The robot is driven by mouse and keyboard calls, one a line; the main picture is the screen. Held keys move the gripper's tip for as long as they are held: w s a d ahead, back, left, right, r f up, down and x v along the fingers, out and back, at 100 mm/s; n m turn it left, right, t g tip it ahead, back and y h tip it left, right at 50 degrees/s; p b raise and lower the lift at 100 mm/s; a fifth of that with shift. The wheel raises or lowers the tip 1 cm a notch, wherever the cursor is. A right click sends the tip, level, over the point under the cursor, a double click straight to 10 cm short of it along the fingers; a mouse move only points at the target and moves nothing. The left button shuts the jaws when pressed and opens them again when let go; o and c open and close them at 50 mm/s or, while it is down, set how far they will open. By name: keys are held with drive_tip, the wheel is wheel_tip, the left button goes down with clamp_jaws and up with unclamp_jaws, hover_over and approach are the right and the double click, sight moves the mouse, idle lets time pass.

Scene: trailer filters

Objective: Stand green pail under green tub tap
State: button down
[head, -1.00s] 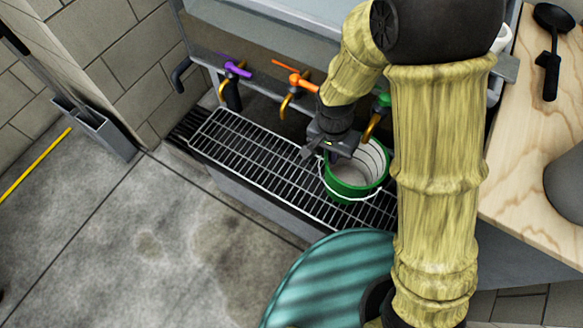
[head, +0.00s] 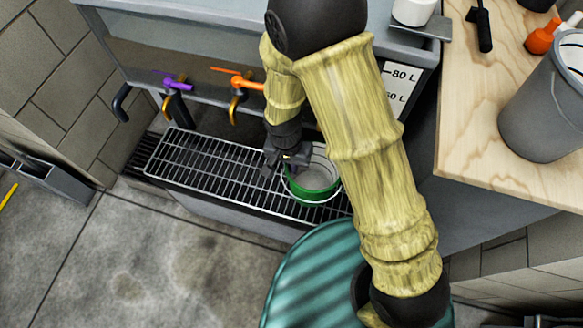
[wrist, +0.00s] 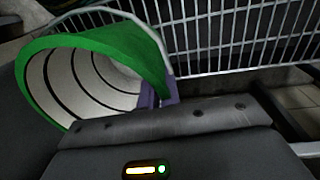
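The green pail (head: 316,194) has a green outside, a pale ringed inside and a thin wire handle. It looks upright at the right part of the metal grate (head: 220,170); whether its base touches the grate is unclear. My gripper (head: 284,160) is at the pail's left rim. In the wrist view the pail (wrist: 100,45) fills the upper left, and my purple fingertips (wrist: 158,97) are close together on its rim, so my gripper looks shut on it. The green tap is hidden behind my arm in the head view now.
A purple tap (head: 177,85) and an orange tap (head: 242,82) are on the tub front, left of the pail. A wooden counter (head: 470,130) with a grey bucket (head: 545,115) is at the right. The floor (head: 150,250) at lower left is clear.

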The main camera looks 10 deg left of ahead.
drive_tip(key=shift+f, duration=0.95)
drive_tip(key=shift+f, duration=0.15)
drive_tip(key=c, duration=1.6)
unclamp_jaws()
drive_tip(key=r+p, duration=0.1)
drive_tip(key=r, duration=0.3)
drive_tip(key=r+p, duration=0.1)
drive_tip(key=r, duration=0.3)
drive_tip(key=a+r+p, duration=0.1)
drive_tip(key=r, duration=0.3)
drive_tip(key=shift+r+p, duration=0.1)
drive_tip(key=shift+p, duration=0.2)
